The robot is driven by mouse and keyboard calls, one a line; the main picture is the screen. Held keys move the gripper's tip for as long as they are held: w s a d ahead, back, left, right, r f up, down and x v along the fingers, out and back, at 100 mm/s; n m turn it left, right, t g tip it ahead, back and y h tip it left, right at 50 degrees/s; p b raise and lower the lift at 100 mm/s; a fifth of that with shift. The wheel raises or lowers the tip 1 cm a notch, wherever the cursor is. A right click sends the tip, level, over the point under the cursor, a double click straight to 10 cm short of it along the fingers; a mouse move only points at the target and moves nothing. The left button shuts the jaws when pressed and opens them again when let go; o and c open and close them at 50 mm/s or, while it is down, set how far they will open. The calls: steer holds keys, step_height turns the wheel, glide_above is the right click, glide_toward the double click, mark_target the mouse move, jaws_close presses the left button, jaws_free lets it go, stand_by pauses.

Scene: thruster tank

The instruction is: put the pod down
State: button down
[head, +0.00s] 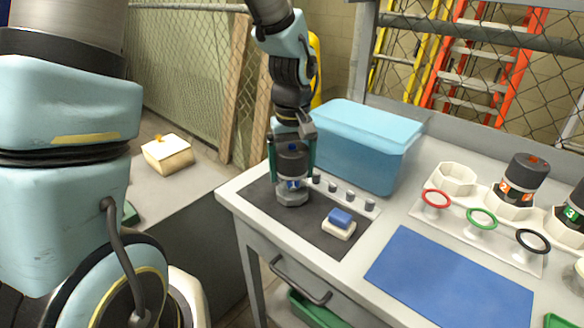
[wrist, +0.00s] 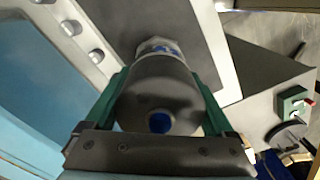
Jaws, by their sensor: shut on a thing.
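The pod is a dark grey cylinder (head: 291,160) with a blue label and a blue spot on top. It stands upright on or just over a grey many-sided base (head: 292,198) on the dark mat (head: 262,198). I cannot tell whether it is fully seated there. My gripper (head: 292,172) is shut on the pod from above, with green fingers on both sides. In the wrist view the pod (wrist: 155,90) sits between the fingers (wrist: 158,95), and the pale base (wrist: 158,46) shows past its far end.
A blue tub (head: 370,150) stands close behind. A row of small knobs (head: 333,187) and a blue-and-white block (head: 340,222) are right of the pod. Farther right are a pod marked 2 (head: 520,180), an empty white socket (head: 455,178), coloured rings and a clear blue mat (head: 450,280).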

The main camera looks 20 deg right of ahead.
steer(key=shift+f, duration=0.15)
jaws_free()
step_height(320, 180, up, 12)
steer(key=shift+r+b, duration=0.2)
steer(key=shift+b, duration=0.4)
steer(key=a+f, duration=0.4)
steer(key=a, duration=0.9)
steer(key=a+f+t, duration=0.1)
steer(key=a+f, duration=0.4)
steer(key=a, duration=0.8)
steer(key=shift+w+t, duration=0.3)
steer(key=shift+w, duration=0.1)
